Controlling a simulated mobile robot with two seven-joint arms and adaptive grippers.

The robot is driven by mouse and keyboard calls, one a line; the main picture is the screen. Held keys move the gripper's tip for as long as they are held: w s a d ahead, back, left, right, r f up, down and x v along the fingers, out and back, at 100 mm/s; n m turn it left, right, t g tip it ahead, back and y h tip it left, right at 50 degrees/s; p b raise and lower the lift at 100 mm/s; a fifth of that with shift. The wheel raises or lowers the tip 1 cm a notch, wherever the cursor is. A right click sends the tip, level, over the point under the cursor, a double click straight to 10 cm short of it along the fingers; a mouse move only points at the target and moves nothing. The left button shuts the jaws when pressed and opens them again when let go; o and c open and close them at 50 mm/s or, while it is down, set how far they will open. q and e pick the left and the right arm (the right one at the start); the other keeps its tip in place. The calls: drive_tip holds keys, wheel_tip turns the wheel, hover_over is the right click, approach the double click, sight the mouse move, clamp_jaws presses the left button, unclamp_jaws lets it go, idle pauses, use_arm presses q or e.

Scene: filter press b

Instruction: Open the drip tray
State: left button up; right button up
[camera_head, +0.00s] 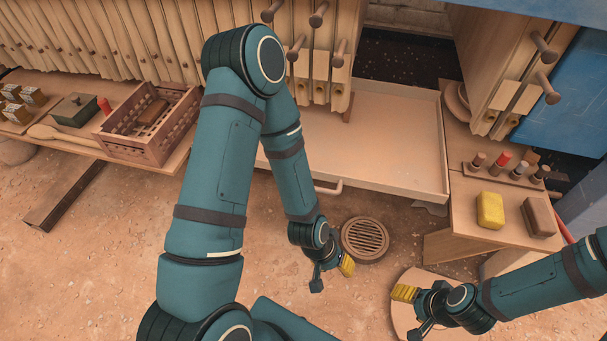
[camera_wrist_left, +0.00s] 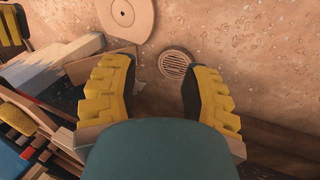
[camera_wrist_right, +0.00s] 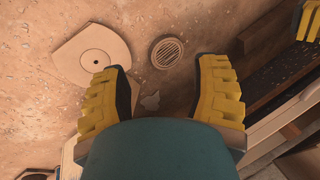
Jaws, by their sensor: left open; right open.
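The drip tray (camera_head: 385,150) is a wide, shallow pale wooden tray below the press plates. Its floor shows from above in the head view, and it extends out from the press. A light bar handle (camera_head: 328,187) is on its front, partly hidden by my left arm. My left gripper (camera_head: 346,267) is open and empty, low in front of the tray and below the handle, apart from both. My right gripper (camera_head: 404,293) is open and empty, further right and nearer me, clear of the tray. Both wrist views show open fingers, left (camera_wrist_left: 158,70) and right (camera_wrist_right: 160,70), with nothing between them.
A round floor drain (camera_head: 365,239) and a pale disc-shaped plate (camera_head: 418,285) lie near my grippers. A side table at right bears a yellow block (camera_head: 490,210) and a brown block (camera_head: 538,217). A slatted crate (camera_head: 148,130) stands on the left shelf. Open floor lies at left.

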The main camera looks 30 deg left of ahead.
use_arm(q)
drive_tip(key=s+r+n+g+h+p, duration=0.2)
drive_tip(key=s+n+g+h+p, duration=0.55)
drive_tip(key=n, duration=0.95)
drive_tip(key=w+a+r+n+t+p, duration=0.25)
drive_tip(key=w+n+t, duration=0.25)
drive_tip(key=n+t, duration=0.5)
drive_tip(key=w+a+r+n+t+p, duration=0.25)
drive_tip(key=w+n+t, duration=0.35)
drive_tip(key=n, duration=0.7)
drive_tip(key=w+a+f+n+t+y+p, duration=0.1)
drive_tip(key=a+f+n+t+y+p, duration=0.1)
drive_tip(key=a+n+t+y, duration=0.65)
drive_tip(key=w+a+f+n+g, duration=0.2)
drive_tip(key=w+a+n+g, duration=0.1)
drive_tip(key=w, duration=1)
drive_tip(key=shift+w+y, duration=0.15)
drive_tip(key=shift+y, duration=0.15)
